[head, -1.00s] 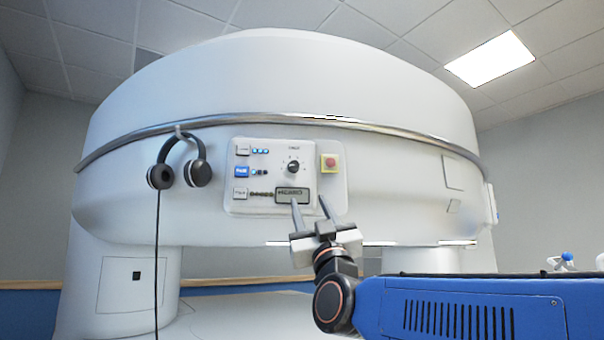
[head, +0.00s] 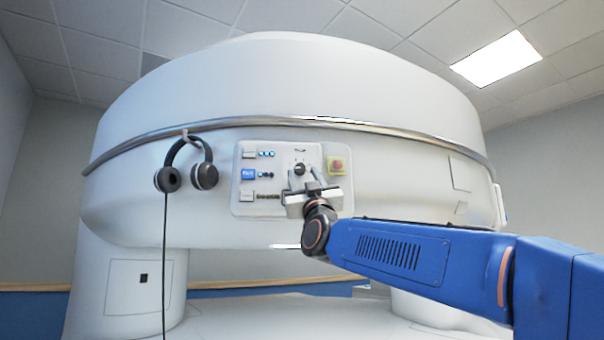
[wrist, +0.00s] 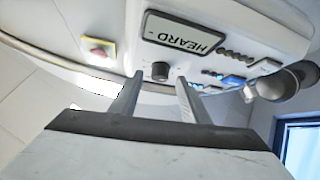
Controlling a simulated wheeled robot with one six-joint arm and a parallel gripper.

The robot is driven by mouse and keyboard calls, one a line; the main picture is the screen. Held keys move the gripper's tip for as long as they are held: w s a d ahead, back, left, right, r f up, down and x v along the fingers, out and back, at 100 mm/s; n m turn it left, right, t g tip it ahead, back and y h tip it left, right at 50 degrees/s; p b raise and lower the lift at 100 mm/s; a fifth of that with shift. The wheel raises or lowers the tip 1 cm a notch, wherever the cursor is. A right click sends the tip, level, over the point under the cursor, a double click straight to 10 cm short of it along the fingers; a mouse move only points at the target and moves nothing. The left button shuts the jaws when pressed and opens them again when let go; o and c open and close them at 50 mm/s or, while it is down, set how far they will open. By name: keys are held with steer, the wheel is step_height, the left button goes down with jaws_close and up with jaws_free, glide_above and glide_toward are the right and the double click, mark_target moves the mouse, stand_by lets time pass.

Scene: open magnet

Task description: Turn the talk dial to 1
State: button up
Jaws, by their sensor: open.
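The dial (head: 299,169) is a small black knob on the white control panel (head: 243,205) of the large magnet. In the wrist view the dial (wrist: 160,71) appears between my two fingertips, seemingly just beyond them; contact is not visible. My gripper (head: 304,174) is open and empty, in front of the panel's right half. Its fingers also show in the wrist view (wrist: 159,80). The pointer setting and scale marks are too small to read. The display reading HEARD (wrist: 183,32) shows upside down in the wrist view; my gripper hides it in the head view.
A red button on a yellow plate (head: 336,165) sits close right of my fingers. Buttons with small lights (head: 264,174) line the panel's left side, the middle button blue. Black headphones (head: 204,176) hang left of the panel, their cord dangling.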

mark_target(300, 168)
steer(key=shift+x, duration=1.2)
steer(key=shift+s, duration=0.1)
steer(key=shift+c, duration=0.3)
steer(key=c, duration=1)
steer(key=shift+m+h, duration=0.4)
steer(key=shift+m, duration=0.1)
steer(key=m+h, duration=0.2)
steer(key=m+t+h, duration=0.1)
steer(key=m+h, duration=0.4)
steer(key=shift+a+f+m, duration=0.1)
steer(key=shift+a+m, duration=0.2)
steer(key=shift+a, duration=0.1)
steer(key=shift+a+m+g+h, duration=0.1)
steer(key=shift+m+g+h, duration=0.4)
steer(key=shift+m+h, duration=1.7)
steer(key=shift+a+m+g+h, duration=0.1)
steer(key=shift+m+g+h, duration=0.4)
steer(key=shift+m+h, duration=1.65)
steer(key=shift+d+m, duration=0.1)
steer(key=shift+m, duration=0.25)
